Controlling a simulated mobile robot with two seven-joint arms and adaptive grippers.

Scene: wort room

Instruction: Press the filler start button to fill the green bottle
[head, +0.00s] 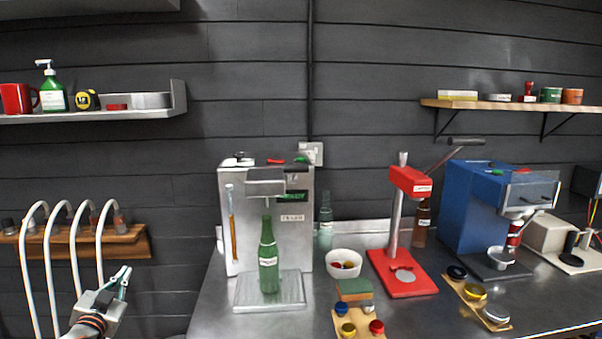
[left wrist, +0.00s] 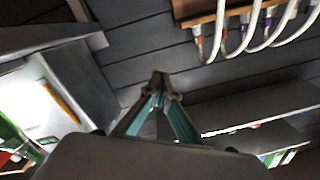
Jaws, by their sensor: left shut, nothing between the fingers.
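The green bottle (head: 268,262) stands upright on the filler's base plate under the spout. My left gripper (head: 124,276) is at the lower left, apart from the filler and left of the counter. It is shut and empty. In the left wrist view its fingertips (left wrist: 160,80) meet, and the filler (left wrist: 50,100) shows tilted at the left.
White curved hoses (head: 70,240) rise left of my gripper by a wooden rack. Right of the filler stand a white bowl (head: 343,264), a red press (head: 408,284) and a blue machine (head: 470,215). A shelf (head: 140,111) hangs at upper left. Open space separates gripper and filler.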

